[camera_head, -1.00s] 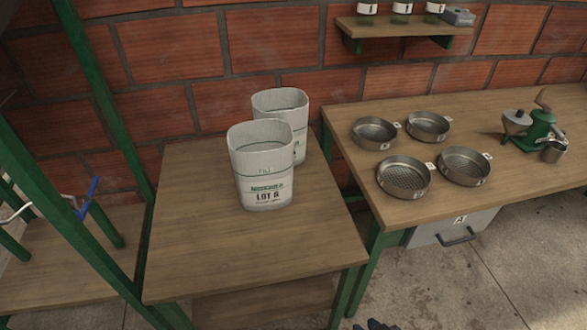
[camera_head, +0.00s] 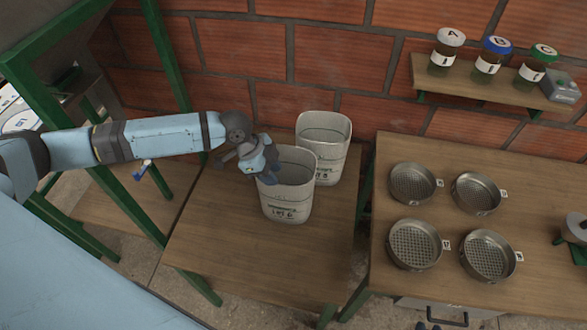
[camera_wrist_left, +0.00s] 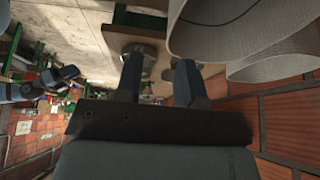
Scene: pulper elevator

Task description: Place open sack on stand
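Two open pale sacks stand upright on the small wooden table (camera_head: 230,245). The front sack (camera_head: 287,205) has green and dark print reading "LOT 6"; the back sack (camera_head: 323,150) stands behind it to the right. My left gripper (camera_head: 266,174) is at the front sack's left rim. In the left wrist view its fingers (camera_wrist_left: 158,68) are apart with nothing seen between them, and a sack (camera_wrist_left: 225,30) is just right of them. Dark tips at the head view's bottom edge may be my right gripper (camera_head: 368,322); its state is unclear. A green frame (camera_head: 165,70) stands at the left.
A second wooden table (camera_head: 440,205) at the right holds several round metal sieves. A wall shelf (camera_head: 480,83) above holds jars with white, blue and green lids. A brick wall closes the back. The small table's front is clear.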

